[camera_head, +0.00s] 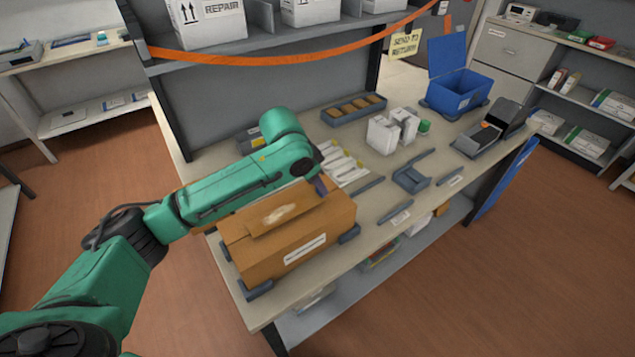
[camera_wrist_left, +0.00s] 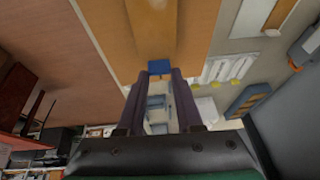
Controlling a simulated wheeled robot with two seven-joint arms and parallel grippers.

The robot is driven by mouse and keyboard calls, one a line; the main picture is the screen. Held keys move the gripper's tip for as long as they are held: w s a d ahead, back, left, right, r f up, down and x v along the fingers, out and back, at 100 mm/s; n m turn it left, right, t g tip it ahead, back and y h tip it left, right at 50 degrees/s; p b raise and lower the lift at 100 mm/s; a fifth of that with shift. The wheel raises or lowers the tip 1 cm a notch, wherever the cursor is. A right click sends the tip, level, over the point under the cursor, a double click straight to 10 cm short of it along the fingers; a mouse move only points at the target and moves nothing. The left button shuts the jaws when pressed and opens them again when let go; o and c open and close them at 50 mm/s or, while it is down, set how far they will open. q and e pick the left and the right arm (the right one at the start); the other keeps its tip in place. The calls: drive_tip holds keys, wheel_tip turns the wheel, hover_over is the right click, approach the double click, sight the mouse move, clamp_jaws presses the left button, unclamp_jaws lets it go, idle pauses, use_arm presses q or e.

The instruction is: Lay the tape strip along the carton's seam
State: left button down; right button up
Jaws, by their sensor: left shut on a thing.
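The brown carton (camera_head: 335,218) sits at the near left of the bench, with a white label on its front side. A tan strip with a pale smear, seemingly the tape strip (camera_head: 270,220), lies lengthwise over its top; I cannot tell whether it touches all along. The strip also shows in the left wrist view (camera_wrist_left: 150,35), ending at a blue tab (camera_wrist_left: 160,67). My left gripper (camera_head: 321,186) is at the carton's right end. Its fingertips, in the left wrist view (camera_wrist_left: 160,73), are shut on the blue tab. The seam is hidden. My right gripper is not in view.
Dark corner blocks (camera_head: 260,291) stand around the carton. Several white strips with yellow ends (camera_head: 345,168) lie behind its right end. White boxes (camera_head: 383,135), an open blue bin (camera_head: 458,95) and a grey device (camera_head: 490,132) stand farther right. An orange ribbon (camera_head: 260,58) hangs along the shelf.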

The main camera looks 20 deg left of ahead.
use_arm(q)
drive_tip(key=shift+w+a+f, duration=0.1)
drive_tip(key=shift+w+f, duration=0.05)
drive_tip(key=shift+f, duration=0.3)
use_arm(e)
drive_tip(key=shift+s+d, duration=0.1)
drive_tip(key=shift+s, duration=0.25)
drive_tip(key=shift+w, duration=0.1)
use_arm(q)
drive_tip(key=c, duration=0.6)
unclamp_jaws()
drive_tip(key=shift+f, duration=0.1)
drive_tip(key=shift+o, duration=0.2)
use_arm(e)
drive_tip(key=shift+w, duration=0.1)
use_arm(q)
drive_tip(key=b+v, duration=0.1)
drive_tip(key=v, duration=1.1)
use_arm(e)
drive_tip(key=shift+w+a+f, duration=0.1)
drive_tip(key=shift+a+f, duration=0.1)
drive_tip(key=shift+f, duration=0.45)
